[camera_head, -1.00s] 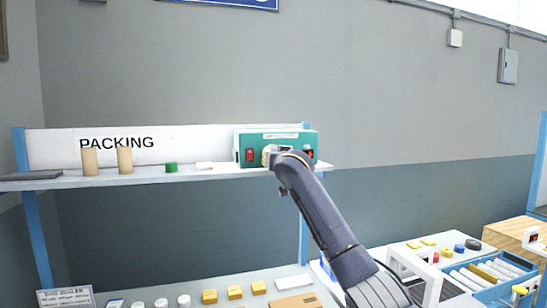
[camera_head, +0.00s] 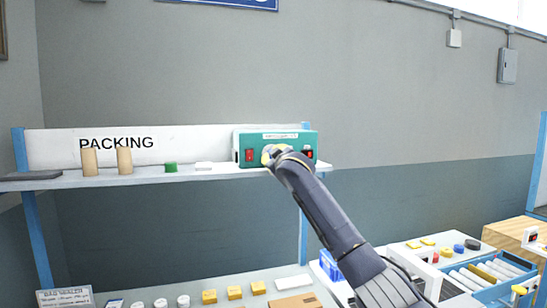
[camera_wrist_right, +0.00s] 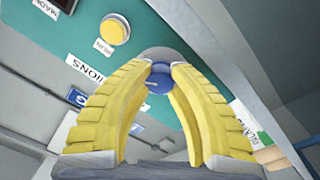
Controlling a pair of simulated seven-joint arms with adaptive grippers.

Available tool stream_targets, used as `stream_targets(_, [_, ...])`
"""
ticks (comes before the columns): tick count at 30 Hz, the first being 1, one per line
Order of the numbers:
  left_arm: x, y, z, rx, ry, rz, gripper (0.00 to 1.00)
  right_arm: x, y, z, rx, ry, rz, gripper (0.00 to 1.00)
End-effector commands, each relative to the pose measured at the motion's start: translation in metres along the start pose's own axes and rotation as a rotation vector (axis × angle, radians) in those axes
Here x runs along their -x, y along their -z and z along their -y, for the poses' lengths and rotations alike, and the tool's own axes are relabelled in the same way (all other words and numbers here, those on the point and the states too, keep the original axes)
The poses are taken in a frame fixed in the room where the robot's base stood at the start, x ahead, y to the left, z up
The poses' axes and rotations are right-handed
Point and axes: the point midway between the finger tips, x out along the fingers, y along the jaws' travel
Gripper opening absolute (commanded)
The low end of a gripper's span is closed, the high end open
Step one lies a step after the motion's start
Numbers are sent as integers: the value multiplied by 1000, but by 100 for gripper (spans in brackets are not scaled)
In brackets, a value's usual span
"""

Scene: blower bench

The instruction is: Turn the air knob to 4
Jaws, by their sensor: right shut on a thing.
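The teal blower unit (camera_head: 246,141) stands on the right part of the shelf. My right gripper (camera_head: 268,154) is at its front face and hides the middle of it. In the right wrist view, the yellow fingers (camera_wrist_right: 167,68) are closed on a round blue knob (camera_wrist_right: 158,84) on the teal panel (camera_wrist_right: 75,28). The knob's pointer and the scale numbers around it cannot be read. My left gripper is not in view.
A round yellow button (camera_wrist_right: 115,30) sits on the panel beside the knob. Red switches (camera_head: 249,155) show on the unit's front. Two tan cylinders (camera_head: 89,162) and a green piece (camera_head: 171,167) stand on the shelf (camera_head: 140,179). The lower bench holds yellow blocks (camera_head: 235,292).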

Motion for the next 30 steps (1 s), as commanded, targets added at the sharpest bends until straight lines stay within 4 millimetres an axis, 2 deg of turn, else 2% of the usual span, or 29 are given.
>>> stream_targets(9, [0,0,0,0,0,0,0,0,-3,2,96,3,0,0])
stream_targets(24, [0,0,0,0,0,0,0,-1,-3,2,111,3,0,0])
stream_targets(25, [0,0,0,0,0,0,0,-1,-3,2,111,3,0,22])
stream_targets(30, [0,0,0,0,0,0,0,0,-2,1,110,2,-1,42])
